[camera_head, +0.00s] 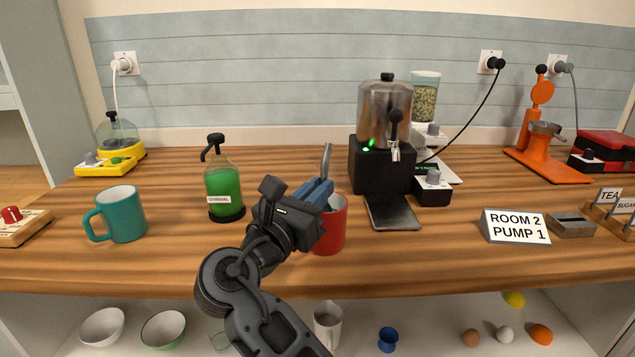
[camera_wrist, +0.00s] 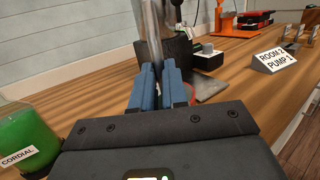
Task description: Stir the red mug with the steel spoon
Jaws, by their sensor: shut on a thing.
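The red mug (camera_head: 333,232) stands upright near the front middle of the counter, partly hidden behind my gripper (camera_head: 316,192). My gripper's blue fingers are shut on the steel spoon (camera_head: 326,160), at the mug's rim level or just above it. The spoon stands nearly upright, its upper part above the fingers. Its lower end is hidden, so I cannot tell whether it is inside the mug. In the wrist view the spoon (camera_wrist: 153,35) rises between the blue fingers (camera_wrist: 158,82), and only a sliver of the red mug (camera_wrist: 189,92) shows behind them.
A green cordial pump bottle (camera_head: 224,190) and a teal mug (camera_head: 121,214) stand to the left. A black drink dispenser (camera_head: 381,165) with a drip tray (camera_head: 392,212) is close on the right. A "ROOM 2 PUMP 1" sign (camera_head: 515,227) stands farther right. The counter's front edge is near.

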